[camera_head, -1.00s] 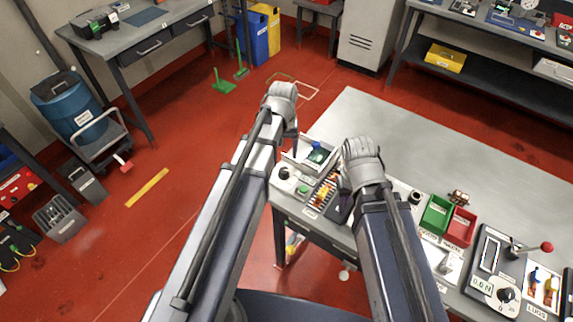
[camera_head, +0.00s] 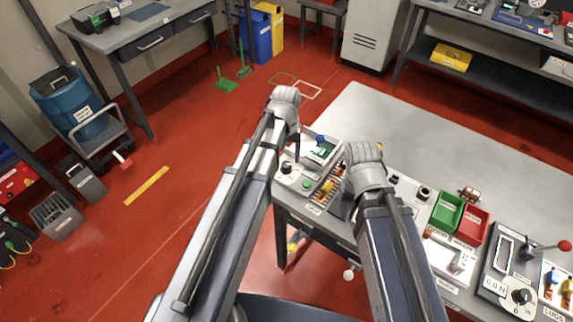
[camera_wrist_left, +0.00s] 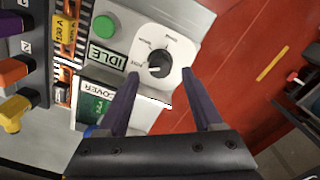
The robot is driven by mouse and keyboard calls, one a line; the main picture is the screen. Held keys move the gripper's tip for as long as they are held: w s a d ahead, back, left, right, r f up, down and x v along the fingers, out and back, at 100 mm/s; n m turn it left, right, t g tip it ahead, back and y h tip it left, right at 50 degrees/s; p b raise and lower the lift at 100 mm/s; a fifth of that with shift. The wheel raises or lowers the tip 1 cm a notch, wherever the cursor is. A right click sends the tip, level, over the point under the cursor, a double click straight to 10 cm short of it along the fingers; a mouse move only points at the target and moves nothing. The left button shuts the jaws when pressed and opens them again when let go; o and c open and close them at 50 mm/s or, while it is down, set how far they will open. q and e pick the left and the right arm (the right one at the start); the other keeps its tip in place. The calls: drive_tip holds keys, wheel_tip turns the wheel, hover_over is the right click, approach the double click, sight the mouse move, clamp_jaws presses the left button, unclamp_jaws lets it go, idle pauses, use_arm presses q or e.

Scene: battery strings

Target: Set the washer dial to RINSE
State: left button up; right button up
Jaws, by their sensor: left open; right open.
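The washer dial is a black knob (camera_wrist_left: 158,65) on a white round-cornered plate with small labels around it, too small to read surely. It also shows at the bench's near left corner in the head view (camera_head: 286,168). A green button (camera_wrist_left: 105,25) and an IDLE display (camera_wrist_left: 102,55) sit beside it. My left gripper (camera_wrist_left: 161,82) is open and empty, with its fingertips apart on either side of the knob's lower part in the wrist view. I cannot tell how far above the plate they are. My right gripper (camera_head: 350,200) is over the bench, its fingers mostly hidden.
A row of colored fuses (camera_head: 328,188) lies right of the dial. The grey bench top (camera_head: 440,150) behind is clear.

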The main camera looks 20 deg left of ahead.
sight(286, 164)
use_arm(q)
drive_tip(key=shift+f, duration=0.15)
use_arm(e)
drive_tip(key=shift+f, duration=0.15)
use_arm(q)
drive_tip(key=shift+f+b, duration=1.65)
drive_tip(key=shift+b, duration=0.15)
use_arm(e)
drive_tip(key=shift+f, duration=1.65)
use_arm(q)
drive_tip(key=shift+c, duration=0.4)
clamp_jaws()
drive_tip(key=m, duration=0.5)
drive_tip(key=shift+m, duration=0.4)
drive_tip(key=m, duration=0.5)
drive_tip(key=shift+m, duration=0.4)
